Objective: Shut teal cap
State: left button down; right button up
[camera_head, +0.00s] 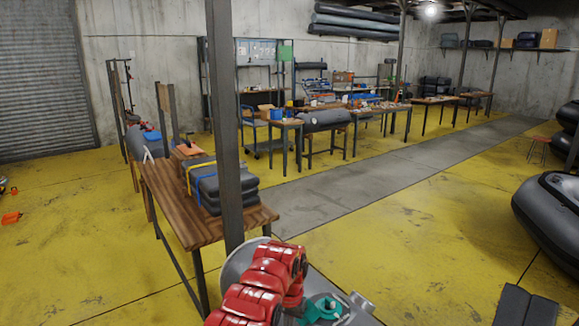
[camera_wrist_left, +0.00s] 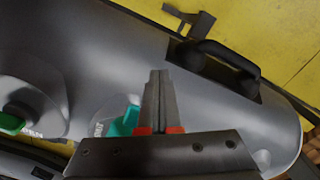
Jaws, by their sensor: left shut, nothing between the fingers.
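The teal cap (camera_wrist_left: 122,122) is on a grey inflatable tube (camera_wrist_left: 110,60) in the left wrist view. It lies just left of my left gripper (camera_wrist_left: 158,75), and the gripper's base hides part of it. The gripper's fingers are together with nothing between them; I cannot tell whether they touch the tube. In the head view a teal part (camera_head: 322,308) shows at the bottom, beside my red arm. I cannot tell whether the cap is open or shut. My right gripper is not in view.
A green cap (camera_wrist_left: 10,123) sits on a round valve patch at the left of the wrist view. A black carry handle (camera_wrist_left: 222,52) stands on the tube beyond my fingers. A wooden table (camera_head: 180,205) with folded grey bundles and a dark post (camera_head: 226,130) stand close by.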

pick_arm(q)
notch_tip(320, 180, up, 6)
jog(key=p, duration=0.2)
jog(key=shift+r, duration=0.25)
jog(key=shift+f, duration=0.1)
